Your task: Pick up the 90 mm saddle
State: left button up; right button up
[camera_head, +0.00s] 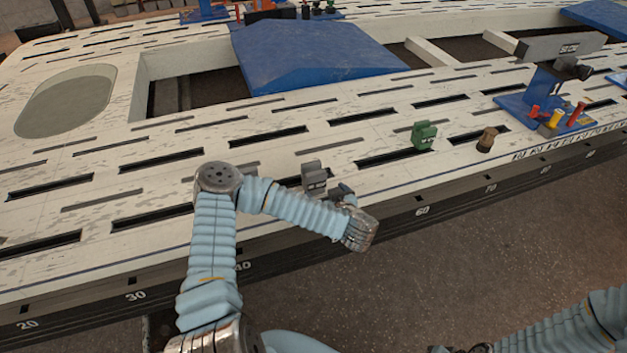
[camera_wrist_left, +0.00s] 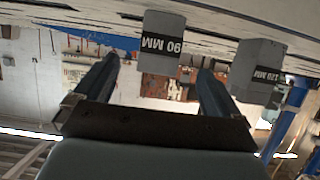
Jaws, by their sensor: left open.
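The 90 mm saddle (camera_wrist_left: 163,42) is a grey block with a black "90 MM" label, upside down in the left wrist view. It shows between the two open fingers of my left gripper (camera_wrist_left: 158,85), beyond their tips, with no visible contact. In the head view a small grey labelled block (camera_head: 314,180), its lettering too small to read, stands on the white slotted bench just left of my left gripper (camera_head: 343,193). My left fingers are small and partly hidden by the wrist there. My right gripper is out of view.
A grey "120 MM" block (camera_wrist_left: 257,68) stands beside the saddle in the wrist view. A green block (camera_head: 424,135) and a brown piece (camera_head: 487,140) are farther right on the bench (camera_head: 385,180). A blue stand (camera_head: 545,95) stands beyond them. The bench's front edge runs below my left gripper.

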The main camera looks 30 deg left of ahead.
aim_at(316, 184)
pick_arm(q)
jog(key=x, duration=0.5)
jog(key=shift+a+f, duration=0.1)
jog(key=shift+a, duration=0.15)
jog(key=x, duration=0.6)
jog(key=shift+w, duration=0.15)
jog(key=c, duration=1.4)
